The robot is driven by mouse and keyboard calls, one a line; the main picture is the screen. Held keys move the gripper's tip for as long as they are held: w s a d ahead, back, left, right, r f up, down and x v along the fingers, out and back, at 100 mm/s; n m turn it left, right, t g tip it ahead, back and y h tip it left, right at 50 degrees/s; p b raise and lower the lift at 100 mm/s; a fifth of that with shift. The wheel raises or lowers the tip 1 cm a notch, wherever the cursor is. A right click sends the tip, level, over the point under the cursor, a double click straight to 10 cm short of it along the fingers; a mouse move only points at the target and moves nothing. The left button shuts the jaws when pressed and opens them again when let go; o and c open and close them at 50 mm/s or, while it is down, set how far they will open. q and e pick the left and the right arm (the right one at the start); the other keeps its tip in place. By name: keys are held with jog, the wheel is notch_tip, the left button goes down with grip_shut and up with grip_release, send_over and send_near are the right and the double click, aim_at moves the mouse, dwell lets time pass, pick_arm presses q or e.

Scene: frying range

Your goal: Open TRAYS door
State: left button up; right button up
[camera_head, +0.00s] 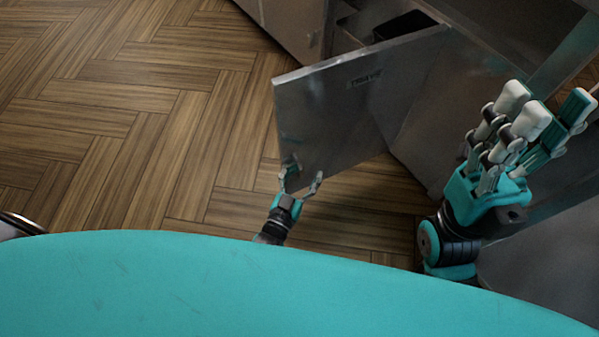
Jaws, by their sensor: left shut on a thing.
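The grey metal TRAYS door (335,118) is swung out from the cabinet and stands well open, with a small dark label near its top edge. My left gripper (301,178) is at the door's lower outer corner, its fingers closed on the door. Whether it holds the edge or a handle is hard to make out. My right gripper (548,115) is raised at the right, in front of the cabinet, with its fingers apart and nothing between them.
A dark container (404,25) shows inside the open cabinet behind the door. The grey cabinet (290,22) continues to the left and right of the opening. The wooden floor (130,120) is clear on the left. A round metallic thing (22,222) shows at the left edge.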

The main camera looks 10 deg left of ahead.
pick_arm(q)
jog(key=shift+d, duration=0.45)
jog(key=v, duration=0.7)
jog(key=shift+s+a, duration=0.25)
jog(key=shift+a, duration=0.15)
jog(key=shift+s+a, duration=0.1)
